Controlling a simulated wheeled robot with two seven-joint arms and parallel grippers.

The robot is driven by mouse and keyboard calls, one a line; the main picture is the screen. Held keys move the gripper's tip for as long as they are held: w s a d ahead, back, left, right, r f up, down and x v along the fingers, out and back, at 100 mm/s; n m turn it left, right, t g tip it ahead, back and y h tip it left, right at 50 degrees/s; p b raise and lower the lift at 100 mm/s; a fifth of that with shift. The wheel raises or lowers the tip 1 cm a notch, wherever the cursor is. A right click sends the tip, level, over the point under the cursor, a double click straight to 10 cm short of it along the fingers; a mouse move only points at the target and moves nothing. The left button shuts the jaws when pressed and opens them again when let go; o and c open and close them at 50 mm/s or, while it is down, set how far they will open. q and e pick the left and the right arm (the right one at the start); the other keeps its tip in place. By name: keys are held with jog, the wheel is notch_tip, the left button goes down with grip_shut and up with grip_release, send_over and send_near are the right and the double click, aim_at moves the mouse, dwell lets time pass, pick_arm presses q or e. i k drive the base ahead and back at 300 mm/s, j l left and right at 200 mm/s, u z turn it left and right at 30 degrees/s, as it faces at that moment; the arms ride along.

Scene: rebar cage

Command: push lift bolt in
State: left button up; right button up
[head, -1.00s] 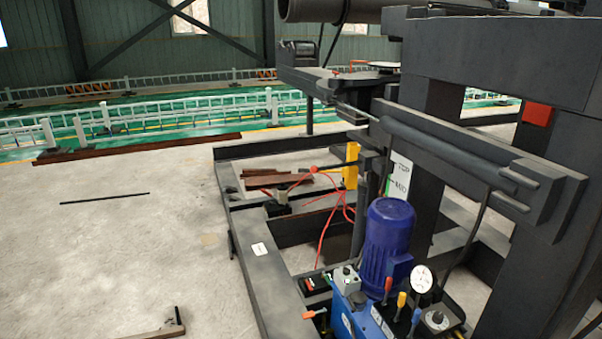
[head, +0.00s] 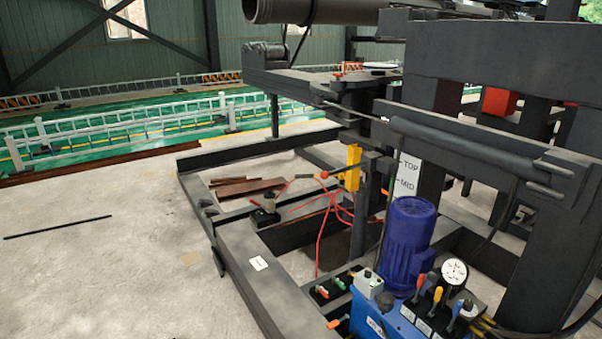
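I cannot single out the lift bolt with certainty. A dark rod with a red ball end (head: 324,174) sits beside a yellow upright block (head: 353,168) on the dark steel frame (head: 262,267). Behind the blue motor (head: 408,245), a white scale plate (head: 408,175) reads TOP and MID on a dark post. A dark cylinder (head: 455,143) lies along the beam at the right. Neither of my grippers is in view.
A blue hydraulic unit (head: 384,324) with coloured levers and a round gauge (head: 454,271) stands low in front. Red hoses (head: 320,232) hang inside the frame. Brown planks (head: 243,190) lie inside it. The concrete floor (head: 110,270) at left is mostly clear; a thin black bar (head: 58,227) lies there.

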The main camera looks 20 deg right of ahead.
aim_at(324, 174)
jog(key=i+j, duration=0.15)
jog(key=i, duration=0.25)
jog(key=i+j+u, duration=0.1)
jog(key=i, duration=0.3)
jog(key=i+j, duration=0.2)
jog(key=i, duration=0.2)
